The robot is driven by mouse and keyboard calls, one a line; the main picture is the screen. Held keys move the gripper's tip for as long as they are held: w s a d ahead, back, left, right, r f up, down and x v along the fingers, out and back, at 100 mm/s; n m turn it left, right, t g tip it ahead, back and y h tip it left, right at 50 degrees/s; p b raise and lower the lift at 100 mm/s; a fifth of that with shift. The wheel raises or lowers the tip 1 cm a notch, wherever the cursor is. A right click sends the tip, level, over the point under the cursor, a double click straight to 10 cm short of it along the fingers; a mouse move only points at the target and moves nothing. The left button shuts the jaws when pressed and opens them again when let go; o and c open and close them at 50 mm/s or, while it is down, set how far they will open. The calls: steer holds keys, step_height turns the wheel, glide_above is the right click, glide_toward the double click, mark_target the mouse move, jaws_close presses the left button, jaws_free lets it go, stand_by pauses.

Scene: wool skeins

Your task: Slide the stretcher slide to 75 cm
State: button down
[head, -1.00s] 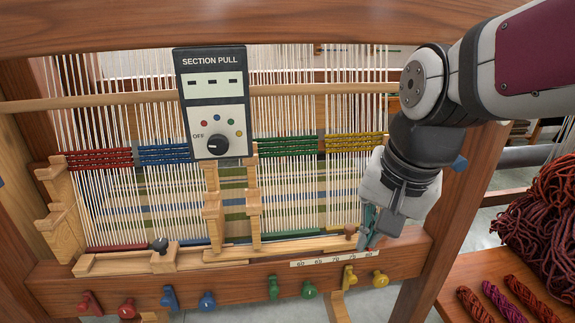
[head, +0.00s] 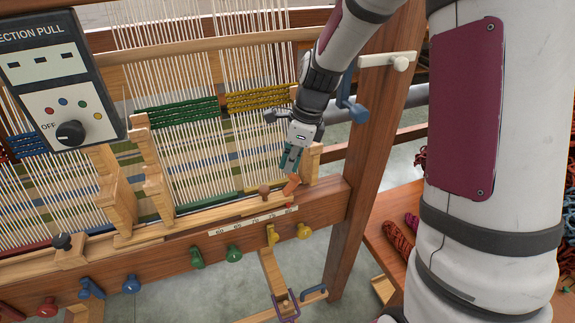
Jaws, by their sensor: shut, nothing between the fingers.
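The stretcher's wooden rail (head: 190,225) runs along the loom's front beam. A white scale strip (head: 254,221) on the beam reads from 60 at left to 80 at right. A small red pointer (head: 289,206) sits by the 80 end. Just above it is an orange-brown block (head: 291,186), apparently part of the slide. My gripper (head: 290,164) is shut and points down right above this block. I cannot tell whether they touch. A round brown knob (head: 265,192) stands on the rail to the left.
Coloured pegs, such as a green one (head: 234,254) and a yellow one (head: 303,231), stick out below the scale. The loom's right post (head: 365,150) stands close to my gripper. A control box (head: 60,80) hangs at left. Wool skeins (head: 398,240) lie at right.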

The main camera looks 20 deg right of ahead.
steer(key=x, duration=0.8)
steer(key=shift+f, duration=0.2)
steer(key=shift+a, duration=0.2)
